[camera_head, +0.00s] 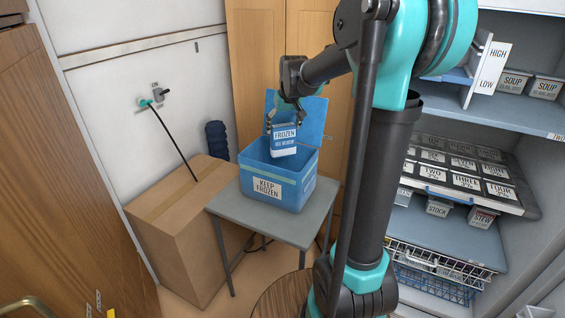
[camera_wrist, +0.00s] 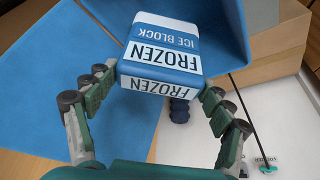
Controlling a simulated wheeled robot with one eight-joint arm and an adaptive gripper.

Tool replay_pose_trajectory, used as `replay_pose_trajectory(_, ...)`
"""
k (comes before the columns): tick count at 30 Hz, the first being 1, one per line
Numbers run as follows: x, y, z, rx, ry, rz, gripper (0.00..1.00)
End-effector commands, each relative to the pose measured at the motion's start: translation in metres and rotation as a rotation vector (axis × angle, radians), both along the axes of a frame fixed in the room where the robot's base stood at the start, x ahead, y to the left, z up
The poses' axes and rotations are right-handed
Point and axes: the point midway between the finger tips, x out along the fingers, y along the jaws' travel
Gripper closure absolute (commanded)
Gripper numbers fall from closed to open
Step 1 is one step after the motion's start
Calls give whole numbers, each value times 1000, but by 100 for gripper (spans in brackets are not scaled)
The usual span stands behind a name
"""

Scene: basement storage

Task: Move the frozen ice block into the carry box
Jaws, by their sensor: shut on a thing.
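The frozen ice block (camera_head: 284,148) is a small blue and white pack lettered FROZEN. It also fills the upper middle of the wrist view (camera_wrist: 163,55), where its label reads FROZEN ICE BLOCK. My gripper (camera_head: 283,117) points down and is shut on the block, with a finger at each side in the wrist view (camera_wrist: 160,88). The carry box (camera_head: 292,191) is a blue open box labelled KEEP FROZEN. The block hangs upright at the box's opening; how far its base is below the rim is hard to tell.
The box stands on a small grey table (camera_head: 226,205) with its lid (camera_head: 314,115) raised behind. A cardboard box (camera_head: 165,235) is at the left. Shelves with labelled containers (camera_head: 465,180) stand at the right, beyond my arm. A wooden door (camera_head: 55,180) is at far left.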

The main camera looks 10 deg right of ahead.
Motion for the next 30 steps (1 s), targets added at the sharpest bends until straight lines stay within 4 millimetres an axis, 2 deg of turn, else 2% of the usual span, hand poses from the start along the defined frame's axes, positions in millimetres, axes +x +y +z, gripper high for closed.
replay_pose_trajectory(9,0,0,-29,0,0,0,79)
replay_pose_trajectory(21,0,0,-34,0,0,0,79)
replay_pose_trajectory(22,0,0,-34,0,0,0,15)
replay_pose_trajectory(26,0,0,-34,0,0,0,0)
replay_pose_trajectory(30,0,0,-34,0,0,0,0)
